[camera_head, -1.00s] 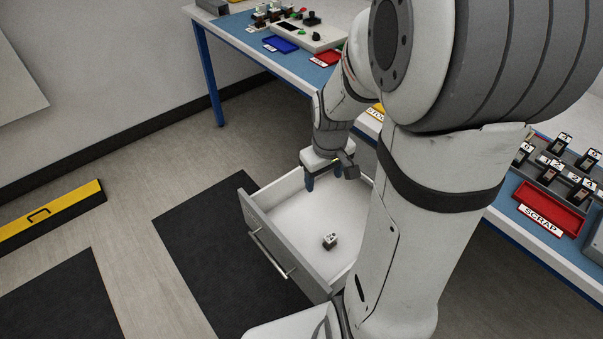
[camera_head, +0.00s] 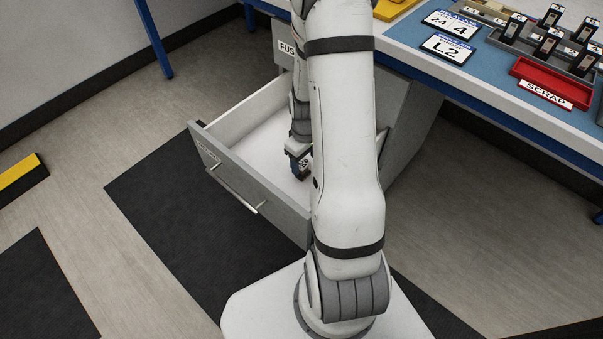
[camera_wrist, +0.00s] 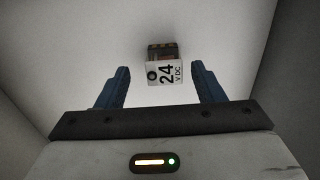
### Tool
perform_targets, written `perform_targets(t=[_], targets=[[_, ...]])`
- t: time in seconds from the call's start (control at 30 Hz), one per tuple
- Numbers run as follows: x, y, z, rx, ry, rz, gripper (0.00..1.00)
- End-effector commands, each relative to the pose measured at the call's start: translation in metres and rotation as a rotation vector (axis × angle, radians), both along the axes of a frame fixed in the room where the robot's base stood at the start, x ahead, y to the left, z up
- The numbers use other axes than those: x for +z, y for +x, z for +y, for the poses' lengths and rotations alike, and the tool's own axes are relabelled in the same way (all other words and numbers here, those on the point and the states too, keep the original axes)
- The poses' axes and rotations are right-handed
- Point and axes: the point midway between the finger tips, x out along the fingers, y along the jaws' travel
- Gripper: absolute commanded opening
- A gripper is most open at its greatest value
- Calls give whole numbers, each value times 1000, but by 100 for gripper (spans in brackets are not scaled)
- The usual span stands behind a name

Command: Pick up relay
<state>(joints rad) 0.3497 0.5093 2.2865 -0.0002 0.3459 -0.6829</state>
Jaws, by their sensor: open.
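The relay (camera_wrist: 163,67) lies on the white floor of the open drawer (camera_head: 250,177). In the wrist view its pale face reads "24 VDC", with a darker part behind it. My gripper (camera_wrist: 160,85) is open, its two blue fingers apart on either side of the relay's near end, and the relay shows in the gap just beyond the fingertips. I cannot tell whether the fingers touch it. In the head view my gripper (camera_head: 298,168) is down inside the drawer, and my arm hides most of it and the relay.
The drawer's walls stand around my gripper, with its front panel (camera_head: 250,190) and handle to the left. A blue-topped workbench (camera_head: 480,85) at upper right bears a red scrap tray (camera_head: 555,83), several upright relays and label cards. Floor mats lie left of the drawer.

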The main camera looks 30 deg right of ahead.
Motion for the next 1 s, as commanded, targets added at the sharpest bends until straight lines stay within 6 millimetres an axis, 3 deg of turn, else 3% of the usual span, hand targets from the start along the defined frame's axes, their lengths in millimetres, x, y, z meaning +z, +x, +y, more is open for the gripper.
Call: perform_targets(t=[0.3, 0.57, 1.0], targets=[[-46, -1, 5, 0, 1, 1, 62], [-47, -1, 5, -1, 0, 0, 62], [-47, -1, 4, -2, 0, 0, 26]])
